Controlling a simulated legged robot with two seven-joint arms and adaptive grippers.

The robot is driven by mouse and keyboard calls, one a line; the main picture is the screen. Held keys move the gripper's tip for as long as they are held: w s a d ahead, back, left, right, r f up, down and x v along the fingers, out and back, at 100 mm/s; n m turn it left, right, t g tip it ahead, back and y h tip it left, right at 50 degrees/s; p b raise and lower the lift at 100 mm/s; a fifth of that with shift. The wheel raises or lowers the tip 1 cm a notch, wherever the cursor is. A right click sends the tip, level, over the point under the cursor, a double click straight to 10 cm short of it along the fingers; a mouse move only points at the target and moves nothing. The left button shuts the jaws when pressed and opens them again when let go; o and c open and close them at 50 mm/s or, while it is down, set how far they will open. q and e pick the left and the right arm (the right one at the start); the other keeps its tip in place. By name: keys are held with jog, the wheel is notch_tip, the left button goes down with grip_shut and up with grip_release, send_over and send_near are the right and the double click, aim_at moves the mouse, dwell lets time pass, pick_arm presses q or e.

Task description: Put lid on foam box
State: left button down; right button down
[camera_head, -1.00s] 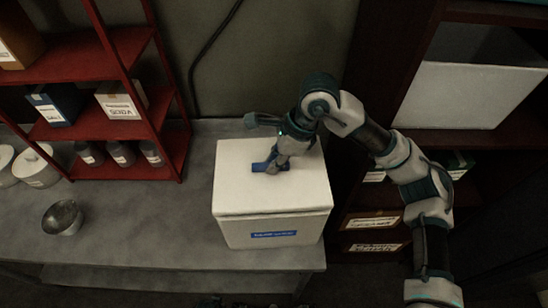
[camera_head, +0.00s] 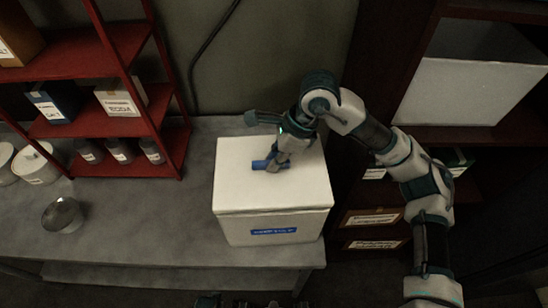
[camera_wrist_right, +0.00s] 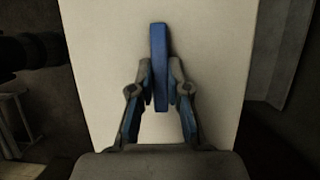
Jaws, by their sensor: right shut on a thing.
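The white foam box (camera_head: 240,230) with a blue label on its front stands on the grey table. Its white lid (camera_head: 235,180) lies over the box top, and a thin seam shows along the front between them. The lid has a blue handle (camera_head: 262,165); the handle also shows upright in the right wrist view (camera_wrist_right: 160,65). My right gripper (camera_head: 275,166) is over the lid, shut on the blue handle, with one finger on each side of it in the wrist view (camera_wrist_right: 161,95). My left gripper is not in view.
A metal bowl (camera_head: 62,215) stands on the table at the left. A red shelf (camera_head: 130,168) with bottles and boxes stands behind it. A dark shelf (camera_head: 440,190) with a white bin (camera_head: 465,95) is at the right. The table between bowl and box is clear.

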jog(key=shift+f+b, duration=0.45)
jog(key=shift+f, duration=0.25)
dwell(1.4)
jog(key=c, duration=0.6)
grip_release()
jog(key=shift+r, duration=0.1)
jog(key=shift+r+p, duration=2.4)
jog(key=shift+r, duration=1.1)
jog(key=shift+f, duration=0.1)
grip_shut()
